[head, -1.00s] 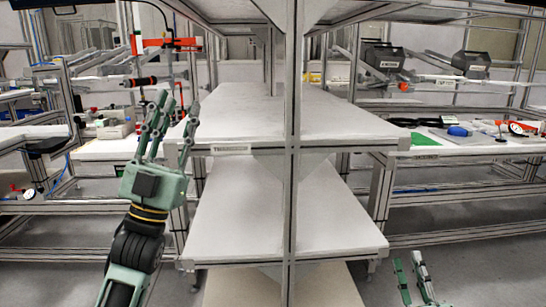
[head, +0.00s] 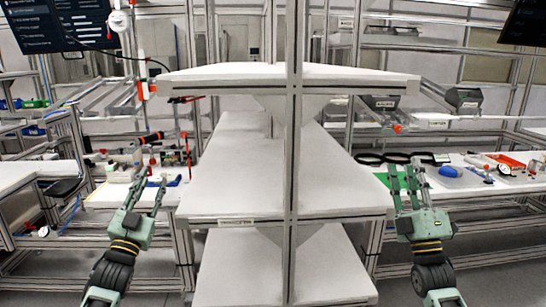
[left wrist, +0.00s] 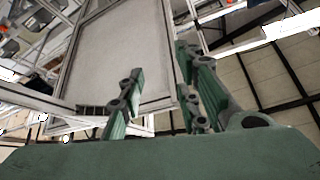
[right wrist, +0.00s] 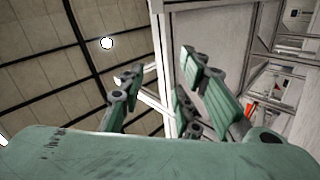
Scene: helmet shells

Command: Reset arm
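My left gripper (head: 146,192) is raised at the left of the head view, fingers pointing up and spread apart, with nothing between them. Its open fingers also show in the left wrist view (left wrist: 160,95). My right gripper (head: 406,180) is raised at the right of the head view, fingers pointing up. In the right wrist view its fingers (right wrist: 165,95) stand apart and are empty. Both grippers are at the two sides of the shelf rack (head: 290,205). No helmet shell is held by either gripper.
The rack's white shelves (head: 250,160) are bare, and a metal post (head: 293,130) stands in front. A left bench (head: 100,195) and a right bench (head: 480,185) carry tools and small parts. A blue item (head: 450,171) lies on the right bench. Monitors hang at both upper corners.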

